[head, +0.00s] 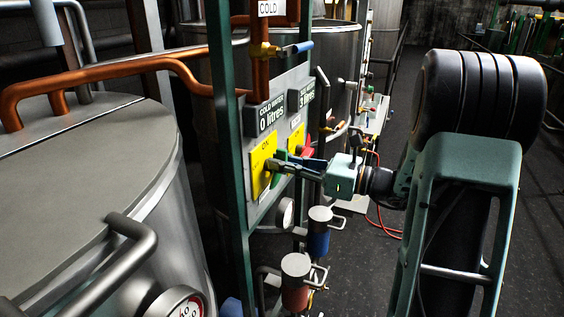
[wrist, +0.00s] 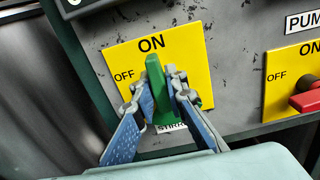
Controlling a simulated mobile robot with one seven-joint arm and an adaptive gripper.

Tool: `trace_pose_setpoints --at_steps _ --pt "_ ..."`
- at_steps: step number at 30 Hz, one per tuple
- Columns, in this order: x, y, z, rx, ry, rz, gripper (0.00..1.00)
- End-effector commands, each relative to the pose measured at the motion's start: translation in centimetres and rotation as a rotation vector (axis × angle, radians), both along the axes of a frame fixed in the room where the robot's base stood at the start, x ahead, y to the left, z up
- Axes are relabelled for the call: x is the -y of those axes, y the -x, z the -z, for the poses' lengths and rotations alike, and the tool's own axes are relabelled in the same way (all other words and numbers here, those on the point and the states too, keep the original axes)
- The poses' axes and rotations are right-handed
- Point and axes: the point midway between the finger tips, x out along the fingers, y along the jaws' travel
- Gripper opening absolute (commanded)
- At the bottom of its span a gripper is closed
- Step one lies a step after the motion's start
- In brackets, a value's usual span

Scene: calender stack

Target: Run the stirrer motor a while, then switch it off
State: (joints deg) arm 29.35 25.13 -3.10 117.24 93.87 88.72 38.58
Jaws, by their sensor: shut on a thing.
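The green stirrer switch (wrist: 155,70) sits on a yellow ON/OFF plate (wrist: 120,60) in the wrist view. Its handle stands nearly upright, with its top end just below the word ON. OFF is printed to its left. A partly hidden label (wrist: 172,128) below reads "STIRR". My gripper (wrist: 161,88) is shut on the handle, one blue-padded finger on each side. In the head view, my gripper (head: 275,165) reaches from the right to the yellow plate (head: 259,172), and the fingers hide part of the switch.
A red pump switch (wrist: 306,100) on its own yellow plate (wrist: 280,90) is just right. In the head view, water displays (head: 268,117) sit above, a steel tank (head: 90,180) stands left, and pipes and small cylinders (head: 295,285) are below. Dark floor is open at right.

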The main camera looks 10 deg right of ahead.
Motion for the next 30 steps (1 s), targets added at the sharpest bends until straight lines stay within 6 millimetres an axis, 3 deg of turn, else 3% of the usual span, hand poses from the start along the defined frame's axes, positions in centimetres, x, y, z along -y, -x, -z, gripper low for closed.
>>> trace_pose_setpoints --at_steps 6,17,30 --pt "0.0 0.0 0.0 -0.001 0.001 0.0 0.3" --pt "0.6 0.4 0.0 0.0 0.001 0.002 0.3" --pt "7.6 5.4 0.0 -0.001 0.001 0.005 0.3"
